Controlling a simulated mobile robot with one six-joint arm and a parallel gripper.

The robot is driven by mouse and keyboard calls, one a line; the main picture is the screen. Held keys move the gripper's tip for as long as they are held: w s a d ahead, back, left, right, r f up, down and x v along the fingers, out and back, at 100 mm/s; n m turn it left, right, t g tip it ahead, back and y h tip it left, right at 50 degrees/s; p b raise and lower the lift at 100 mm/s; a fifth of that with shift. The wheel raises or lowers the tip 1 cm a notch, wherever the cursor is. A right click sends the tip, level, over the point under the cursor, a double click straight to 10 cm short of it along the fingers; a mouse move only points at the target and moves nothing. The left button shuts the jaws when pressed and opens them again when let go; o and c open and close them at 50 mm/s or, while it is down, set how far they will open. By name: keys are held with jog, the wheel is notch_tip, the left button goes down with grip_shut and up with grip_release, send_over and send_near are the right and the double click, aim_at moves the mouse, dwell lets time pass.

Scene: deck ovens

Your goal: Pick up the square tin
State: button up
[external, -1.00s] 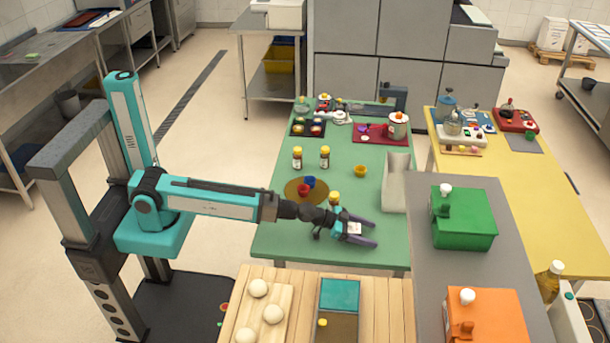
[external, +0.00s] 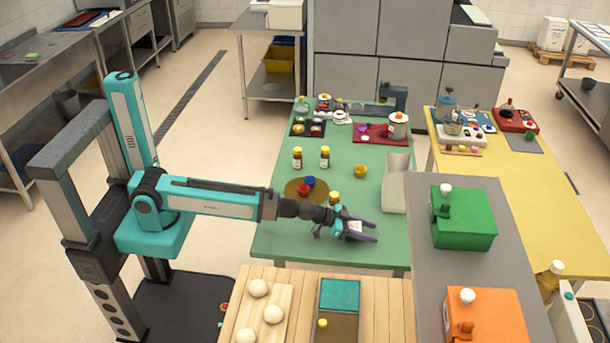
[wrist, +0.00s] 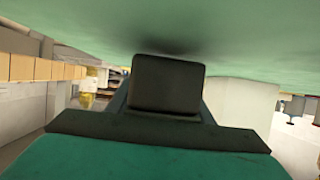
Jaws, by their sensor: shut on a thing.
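In the wrist view the green table surface fills the top and a dark block (wrist: 167,83) stands in the middle; the tin cannot be made out there.
A wooden counter (external: 385,300) lies in front. The table's front left is clear.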

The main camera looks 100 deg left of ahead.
notch_tip(320, 180, up, 9)
jog(key=b, duration=0.1)
dwell(0.6)
